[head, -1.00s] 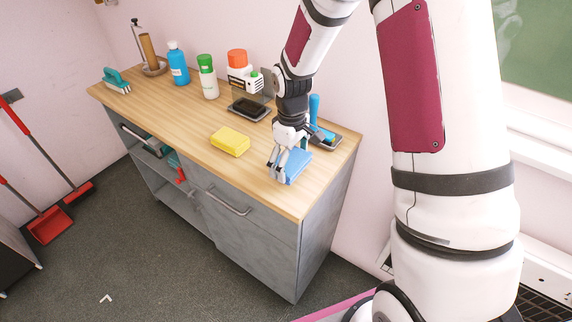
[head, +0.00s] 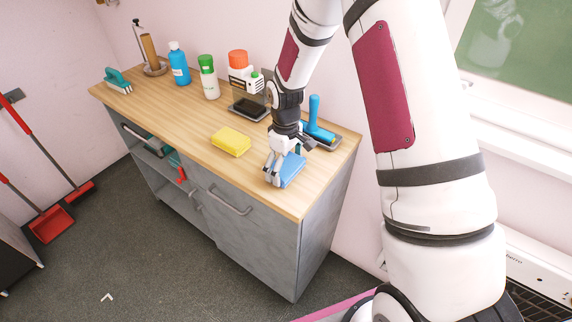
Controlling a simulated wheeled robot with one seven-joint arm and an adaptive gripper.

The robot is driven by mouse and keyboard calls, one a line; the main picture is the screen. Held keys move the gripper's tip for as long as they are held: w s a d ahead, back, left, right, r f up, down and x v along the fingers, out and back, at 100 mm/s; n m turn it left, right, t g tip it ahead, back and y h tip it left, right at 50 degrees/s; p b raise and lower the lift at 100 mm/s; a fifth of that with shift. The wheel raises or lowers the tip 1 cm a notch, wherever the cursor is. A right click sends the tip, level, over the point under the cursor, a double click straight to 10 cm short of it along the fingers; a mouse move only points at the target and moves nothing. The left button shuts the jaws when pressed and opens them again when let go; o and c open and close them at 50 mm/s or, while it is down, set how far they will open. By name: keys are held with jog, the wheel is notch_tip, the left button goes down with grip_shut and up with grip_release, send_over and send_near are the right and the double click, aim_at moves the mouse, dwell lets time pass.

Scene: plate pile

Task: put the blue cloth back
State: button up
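The blue cloth (head: 292,171), a folded block, is near the right front corner of the wooden cabinet top (head: 190,128). My gripper (head: 273,182) points down at the left side of the cloth, its fingers against or just in front of it. The far finger is partly hidden, so I cannot tell whether the fingers are shut on the cloth. I also cannot tell whether the cloth rests fully on the top.
A yellow sponge (head: 231,142) lies left of the cloth. Behind are a blue-handled tool (head: 314,112) on a dark tray, a black tray (head: 249,109), an orange-capped container (head: 239,66) and bottles (head: 208,78). The front middle of the top is clear.

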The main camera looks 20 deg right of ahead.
aim_at(286, 164)
dwell(0.3)
notch_tip(286, 164, up, 12)
jog(key=s+r+m+t, duration=0.3)
jog(key=s+r, duration=0.8)
jog(key=r, duration=0.4)
jog(key=s+r+m+t, duration=0.2)
jog(key=s+r+m, duration=0.2)
jog(key=s, duration=1.1)
jog(key=shift+s+b, duration=0.35)
jog(key=shift+s, duration=0.05)
